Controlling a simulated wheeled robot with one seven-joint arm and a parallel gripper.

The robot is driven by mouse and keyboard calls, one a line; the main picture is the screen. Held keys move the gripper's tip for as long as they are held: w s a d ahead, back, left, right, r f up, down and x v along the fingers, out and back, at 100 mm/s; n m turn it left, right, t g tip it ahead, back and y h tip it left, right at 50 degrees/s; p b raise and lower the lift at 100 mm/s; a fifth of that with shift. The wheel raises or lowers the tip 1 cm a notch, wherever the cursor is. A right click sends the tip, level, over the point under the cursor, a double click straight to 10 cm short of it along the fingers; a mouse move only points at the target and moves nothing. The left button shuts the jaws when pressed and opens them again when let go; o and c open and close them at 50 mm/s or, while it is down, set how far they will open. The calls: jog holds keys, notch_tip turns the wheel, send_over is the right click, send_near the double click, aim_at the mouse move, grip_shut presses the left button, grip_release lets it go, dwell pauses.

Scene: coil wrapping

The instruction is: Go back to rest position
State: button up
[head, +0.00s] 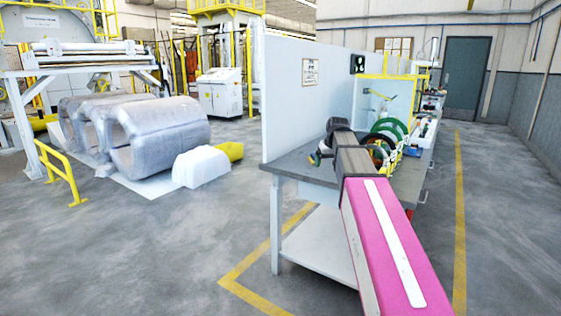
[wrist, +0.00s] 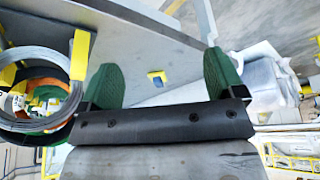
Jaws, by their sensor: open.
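My arm reaches forward over the grey workbench (head: 290,164) in the head view. My gripper (head: 317,156) is at the arm's far end, above the bench's near left part and mostly hidden by the wrist. In the wrist view, the two green fingers of my gripper (wrist: 163,76) stand wide apart with nothing held between them. A small yellow and blue item (wrist: 157,77) shows beyond the gap, apart from the fingers.
Wire coils (wrist: 40,90) with yellow holders are left of the fingers in the wrist view. Large wrapped coils (head: 160,135) lie at left.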

jog(key=s+f+m+g, duration=0.1)
jog(key=s+f+g, duration=0.1)
jog(key=s+f, duration=1.1)
jog(key=s+f+m+g, duration=0.1)
jog(key=s+f+g, duration=0.1)
jog(key=s+f, duration=1.2)
notch_tip(320, 180, down, 7)
jog(key=shift+s+a+h, duration=0.25)
jog(key=shift+a+h, duration=0.15)
jog(key=shift+a, duration=0.05)
